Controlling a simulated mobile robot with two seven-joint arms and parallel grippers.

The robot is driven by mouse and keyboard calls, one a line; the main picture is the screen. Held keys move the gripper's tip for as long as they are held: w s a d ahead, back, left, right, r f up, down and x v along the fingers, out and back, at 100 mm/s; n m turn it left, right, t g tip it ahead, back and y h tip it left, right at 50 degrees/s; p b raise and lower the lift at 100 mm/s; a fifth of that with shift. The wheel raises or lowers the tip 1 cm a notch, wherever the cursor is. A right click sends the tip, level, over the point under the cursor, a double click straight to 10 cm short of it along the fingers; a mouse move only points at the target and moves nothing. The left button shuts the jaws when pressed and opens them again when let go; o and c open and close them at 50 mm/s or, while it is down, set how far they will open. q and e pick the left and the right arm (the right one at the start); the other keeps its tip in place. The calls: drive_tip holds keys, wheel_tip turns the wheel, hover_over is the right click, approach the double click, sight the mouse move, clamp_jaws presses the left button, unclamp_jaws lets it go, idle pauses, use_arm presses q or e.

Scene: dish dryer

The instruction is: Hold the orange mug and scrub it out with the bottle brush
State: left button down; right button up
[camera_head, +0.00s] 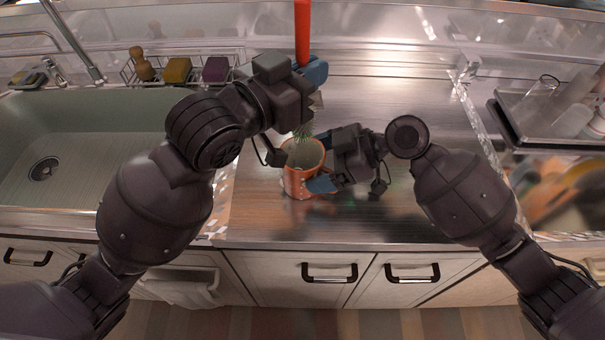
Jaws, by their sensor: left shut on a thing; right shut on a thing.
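The orange mug (298,184) is upright at the front of the metal counter, its open mouth facing up. My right gripper (322,166) is shut on the mug from its right side, with a blue fingertip against its wall. My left gripper (310,72) is above and behind the mug, shut on the bottle brush (302,32). The brush's red-orange handle points up, and its green bristles show below the gripper at the mug's far rim. I cannot tell whether the bristle tip is inside the mug. My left gripper hides the middle of the brush.
A sink (85,150) with a tap is on the left. Behind it, a wire rack (130,72) holds a wooden brush and two sponges. On the right, a dish tray (515,125) holds glassware and white dishes. The counter (390,95) behind my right gripper is clear.

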drive_tip(key=o, duration=0.9)
drive_tip(key=v, duration=1.2)
drive_tip(key=shift+f, duration=0.1)
